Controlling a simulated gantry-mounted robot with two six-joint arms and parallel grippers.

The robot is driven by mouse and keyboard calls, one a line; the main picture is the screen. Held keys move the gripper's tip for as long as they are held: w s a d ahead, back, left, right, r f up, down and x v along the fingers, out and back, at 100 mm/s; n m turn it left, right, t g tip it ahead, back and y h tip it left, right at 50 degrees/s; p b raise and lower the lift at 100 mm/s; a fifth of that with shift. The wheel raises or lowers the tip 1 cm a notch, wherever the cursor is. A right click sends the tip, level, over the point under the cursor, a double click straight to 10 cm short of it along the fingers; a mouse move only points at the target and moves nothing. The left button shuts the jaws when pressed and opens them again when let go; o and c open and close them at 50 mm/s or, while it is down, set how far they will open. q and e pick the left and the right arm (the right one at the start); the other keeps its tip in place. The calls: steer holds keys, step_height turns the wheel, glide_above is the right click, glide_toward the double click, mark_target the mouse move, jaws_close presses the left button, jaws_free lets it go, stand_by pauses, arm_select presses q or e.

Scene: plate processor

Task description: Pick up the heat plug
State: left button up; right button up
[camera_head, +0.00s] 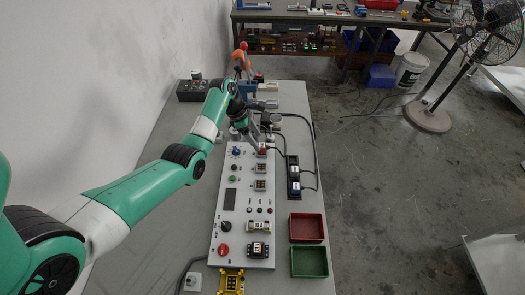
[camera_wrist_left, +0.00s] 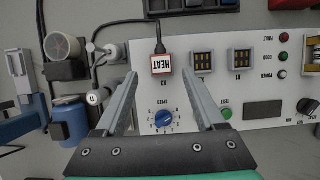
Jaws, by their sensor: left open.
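The heat plug (camera_wrist_left: 162,64) is a small block with a red and white face marked HEAT and a black cable at its top. In the left wrist view it sits at the panel's edge, ahead of and between my left gripper's (camera_wrist_left: 160,78) fingers. The fingers are open, and I cannot tell how far the plug is from their tips. In the head view the plug (camera_head: 263,152) shows small at the top of the white control panel (camera_head: 230,205), beside my left gripper (camera_head: 256,146). My right gripper is not in view.
Two sockets (camera_wrist_left: 204,62) are right of the plug. A blue speed knob (camera_wrist_left: 164,118) lies below it. A black block with plugs (camera_head: 293,172) and cables stands right of the panel. Red (camera_head: 307,215) and green (camera_head: 326,262) trays lie at the front right.

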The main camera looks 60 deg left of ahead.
mark_target(262, 145)
arm_select(q)
steer(key=x, duration=0.1)
steer(key=b+x, duration=0.1)
steer(key=x, duration=0.1)
steer(key=b+x, duration=0.1)
steer(key=x, duration=0.1)
steer(key=shift+w+d, duration=0.15)
steer(key=shift+d, duration=0.1)
steer(key=shift+r, duration=0.1)
jaws_close()
